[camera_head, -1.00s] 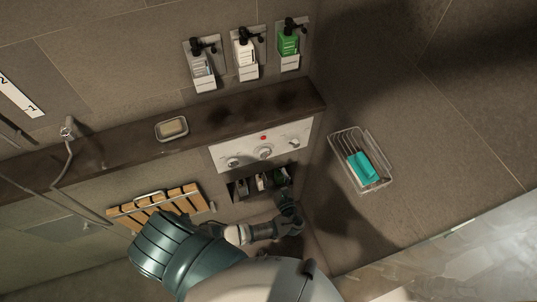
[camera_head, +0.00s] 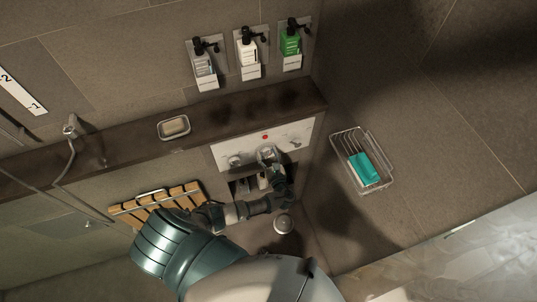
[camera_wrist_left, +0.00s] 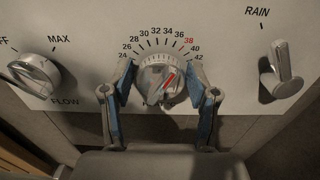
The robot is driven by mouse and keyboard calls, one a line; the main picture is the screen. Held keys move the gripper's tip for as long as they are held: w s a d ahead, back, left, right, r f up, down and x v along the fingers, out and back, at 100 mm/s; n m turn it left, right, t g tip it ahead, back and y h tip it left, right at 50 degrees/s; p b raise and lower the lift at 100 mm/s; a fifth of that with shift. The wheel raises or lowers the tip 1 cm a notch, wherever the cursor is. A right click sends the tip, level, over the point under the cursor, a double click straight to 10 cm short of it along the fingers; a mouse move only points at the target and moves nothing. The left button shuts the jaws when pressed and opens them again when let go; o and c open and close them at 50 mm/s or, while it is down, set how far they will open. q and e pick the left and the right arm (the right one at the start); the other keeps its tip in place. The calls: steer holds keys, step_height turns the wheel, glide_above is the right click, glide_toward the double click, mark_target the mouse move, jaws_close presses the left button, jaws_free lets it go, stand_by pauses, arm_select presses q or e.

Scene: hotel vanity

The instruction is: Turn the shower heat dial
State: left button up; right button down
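The round heat dial (camera_wrist_left: 158,84) sits on the white control panel (camera_head: 228,152), under a scale from 24 to 42 with 38 in red. The red line on its face tilts up and to the right. My left gripper (camera_wrist_left: 161,70) is open, with one blue-padded finger on each side of the dial. A narrow gap seems to show at each side; I cannot tell if either finger touches. In the head view my left gripper (camera_head: 272,168) reaches up from below to the dial (camera_head: 266,153). My right gripper is not in view.
The FLOW knob (camera_wrist_left: 35,74) is left of the dial and the RAIN lever (camera_wrist_left: 281,72) right. A dark ledge (camera_head: 225,115) with a soap dish (camera_head: 174,128) runs above the panel. A wire basket (camera_head: 375,184) hangs on the right wall.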

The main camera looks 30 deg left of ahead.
arm_select(q)
steer(key=c, duration=0.6)
steer(key=shift+n, duration=0.4)
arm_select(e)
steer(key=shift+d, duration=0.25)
arm_select(q)
steer(key=o, duration=1.2)
steer(key=shift+s+d, duration=0.1)
steer(key=v, duration=1.1)
steer(key=shift+s+d+r, duration=0.1)
steer(key=shift+s+d, duration=0.15)
steer(key=shift+s, duration=0.05)
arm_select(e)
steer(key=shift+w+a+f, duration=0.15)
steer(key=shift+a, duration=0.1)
